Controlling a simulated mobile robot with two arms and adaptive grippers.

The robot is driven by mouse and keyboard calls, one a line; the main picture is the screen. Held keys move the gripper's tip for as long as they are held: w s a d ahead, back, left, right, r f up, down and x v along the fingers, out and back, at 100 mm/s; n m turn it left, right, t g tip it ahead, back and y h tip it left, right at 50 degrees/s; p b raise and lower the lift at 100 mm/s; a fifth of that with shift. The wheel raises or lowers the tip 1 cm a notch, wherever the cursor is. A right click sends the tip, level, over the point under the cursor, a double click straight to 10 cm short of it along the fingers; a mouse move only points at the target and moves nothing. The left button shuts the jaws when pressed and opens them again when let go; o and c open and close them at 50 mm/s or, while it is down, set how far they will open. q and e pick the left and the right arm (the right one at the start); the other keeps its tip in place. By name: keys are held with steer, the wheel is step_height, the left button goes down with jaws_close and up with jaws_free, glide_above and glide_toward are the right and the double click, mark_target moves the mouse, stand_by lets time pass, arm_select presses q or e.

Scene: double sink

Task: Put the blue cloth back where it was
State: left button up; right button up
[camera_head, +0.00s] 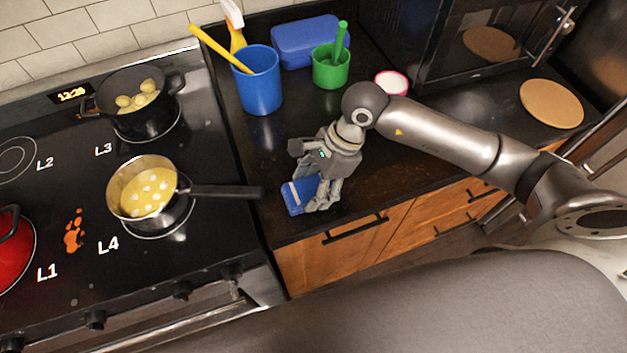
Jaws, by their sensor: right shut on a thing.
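The blue cloth (297,197) is a small blue piece with a pale stripe, low over the black counter just right of the stove. My right gripper (315,201) is shut on it, pointing down, with the fingers at the cloth's right side. The fingers hide part of the cloth. I cannot tell whether the cloth touches the counter. My left gripper is not in view.
A blue cup (259,84) with utensils, a blue box (306,42), a green mortar (331,67) and a pink-rimmed dish (391,82) stand behind. The pan (143,190) has its handle (228,191) reaching over the counter left of the gripper. A round board (551,104) lies right.

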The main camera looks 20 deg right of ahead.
steer(key=shift+f, duration=0.2)
steer(key=o, duration=1.1)
steer(key=shift+r, duration=0.1)
steer(key=shift+r, duration=0.15)
steer(key=shift+w+d+r, duration=0.15)
steer(key=shift+d+r, duration=0.05)
steer(key=shift+r, duration=0.05)
steer(key=b+v, duration=0.3)
steer(key=v, duration=0.8)
steer(key=shift+r+b, duration=0.2)
steer(key=shift+b, duration=0.1)
